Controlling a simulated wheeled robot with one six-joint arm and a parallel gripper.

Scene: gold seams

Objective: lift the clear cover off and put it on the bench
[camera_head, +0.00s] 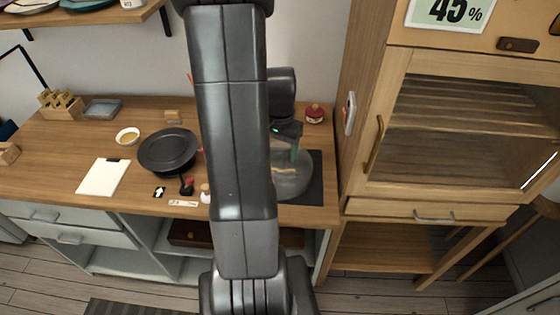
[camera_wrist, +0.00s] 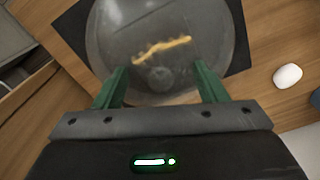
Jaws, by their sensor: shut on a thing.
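The clear cover (camera_head: 291,182) is a see-through dome at the right part of the wooden bench (camera_head: 230,200), over a dark square mat (camera_head: 315,185). It fills the upper middle of the wrist view (camera_wrist: 130,25), with a gold, crooked seam (camera_wrist: 162,46) showing through it. My gripper (camera_head: 294,148) is at the top of the cover, its green fingers (camera_wrist: 160,80) on either side of it and shut on it. I cannot tell whether the cover's rim touches the mat. My arm hides part of the bench left of the cover.
A black pan (camera_head: 168,150), a small bowl (camera_head: 128,136) and a white sheet (camera_head: 104,176) lie on the bench's left half. A red-lidded jar (camera_head: 315,113) stands behind the mat. A tall wooden cabinet (camera_head: 375,190) borders the bench on the right. A white rounded object (camera_wrist: 287,76) lies beside the mat.

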